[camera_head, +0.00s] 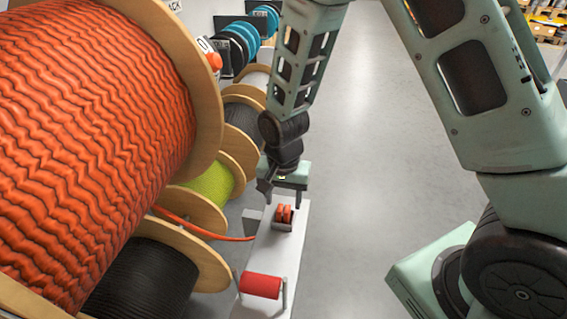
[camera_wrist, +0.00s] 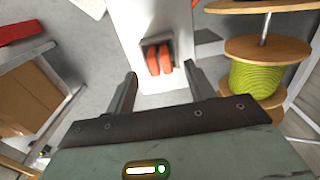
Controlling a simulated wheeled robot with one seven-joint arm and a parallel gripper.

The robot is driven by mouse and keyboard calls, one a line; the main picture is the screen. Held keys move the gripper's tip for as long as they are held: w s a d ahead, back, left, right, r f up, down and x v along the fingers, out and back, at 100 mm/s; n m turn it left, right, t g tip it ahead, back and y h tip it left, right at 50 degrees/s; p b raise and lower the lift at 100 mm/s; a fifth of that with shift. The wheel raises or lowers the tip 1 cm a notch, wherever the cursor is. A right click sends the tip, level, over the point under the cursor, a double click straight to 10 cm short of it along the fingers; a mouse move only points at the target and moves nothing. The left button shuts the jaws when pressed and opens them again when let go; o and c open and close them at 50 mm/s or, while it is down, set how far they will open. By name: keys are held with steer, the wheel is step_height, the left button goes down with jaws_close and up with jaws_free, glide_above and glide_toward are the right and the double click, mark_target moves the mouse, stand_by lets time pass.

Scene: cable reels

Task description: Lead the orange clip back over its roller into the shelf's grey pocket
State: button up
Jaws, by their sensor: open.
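The white shelf (camera_head: 263,257) stands low in the head view. Its grey pocket (camera_head: 280,227) holds a two-part orange piece that looks like the orange clip (camera_head: 284,213). In the wrist view the orange clip (camera_wrist: 159,61) shows in the grey pocket (camera_wrist: 146,51), ahead of my fingertips. My gripper (camera_head: 283,190) is just beyond the pocket in the head view. In the wrist view my gripper (camera_wrist: 163,80) is open, its two fingers apart with nothing between them.
A big orange cable reel (camera_head: 95,130) fills the left, with a black reel (camera_head: 145,285) and a yellow-green reel (camera_head: 212,184) beside it. An orange cable (camera_head: 205,231) runs from the reels to the shelf's left edge. Open grey floor (camera_head: 355,150) lies right of the shelf.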

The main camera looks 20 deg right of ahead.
step_height(320, 180, up, 15)
stand_by(0.3)
stand_by(0.4)
steer(key=s+a+r+n, duration=0.1)
steer(key=s+a+n, duration=0.2)
steer(key=s+n, duration=0.4)
steer(key=s+a+r+n, duration=0.1)
steer(key=s+a+n, duration=0.2)
steer(key=s+n, duration=0.5)
steer(key=s, duration=0.5)
steer(key=shift+a+y, duration=0.15)
steer(key=shift+y, duration=0.15)
